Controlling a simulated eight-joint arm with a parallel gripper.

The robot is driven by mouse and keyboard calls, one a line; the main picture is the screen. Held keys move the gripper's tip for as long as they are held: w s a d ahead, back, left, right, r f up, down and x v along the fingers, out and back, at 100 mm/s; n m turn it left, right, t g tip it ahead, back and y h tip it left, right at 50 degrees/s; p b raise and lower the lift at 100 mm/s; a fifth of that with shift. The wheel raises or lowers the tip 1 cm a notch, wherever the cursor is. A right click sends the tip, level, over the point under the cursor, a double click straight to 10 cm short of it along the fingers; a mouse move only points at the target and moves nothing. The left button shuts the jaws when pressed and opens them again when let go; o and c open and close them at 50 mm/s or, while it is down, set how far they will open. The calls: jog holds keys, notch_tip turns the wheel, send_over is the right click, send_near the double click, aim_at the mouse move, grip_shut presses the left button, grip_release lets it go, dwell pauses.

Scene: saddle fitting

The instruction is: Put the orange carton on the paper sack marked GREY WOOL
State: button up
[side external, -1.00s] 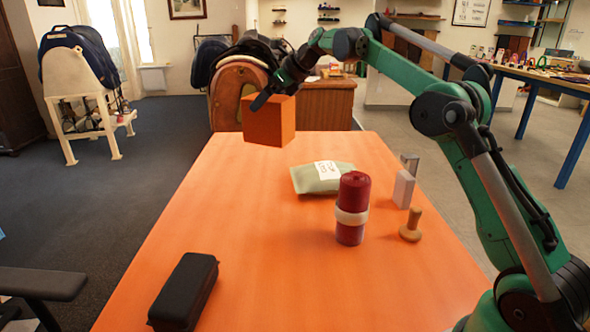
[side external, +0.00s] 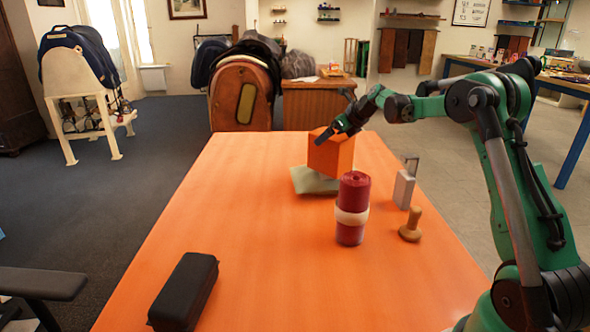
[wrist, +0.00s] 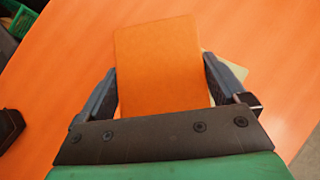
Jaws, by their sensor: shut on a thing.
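The orange carton (side external: 330,157) is held between the two fingers of my gripper (side external: 338,120), over the paper sack. In the wrist view the carton (wrist: 160,65) fills the space between the fingers (wrist: 158,68). The grey-green sack (side external: 309,183) lies flat on the table, with its front and left parts showing below the carton. Its label is hidden behind the carton. A pale corner of the sack (wrist: 238,70) shows at the right in the wrist view. I cannot tell whether the carton's underside touches the sack.
A dark red roll with a pale band (side external: 352,225) stands close in front of the sack. A grey-white block with a metal piece (side external: 404,189) and a wooden peg (side external: 411,225) stand to the right. A black case (side external: 184,290) lies at the front left. The table's left middle is clear.

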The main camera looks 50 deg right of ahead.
jog(key=shift+f, duration=0.4)
jog(key=shift+f, duration=0.1)
jog(key=o, duration=1.3)
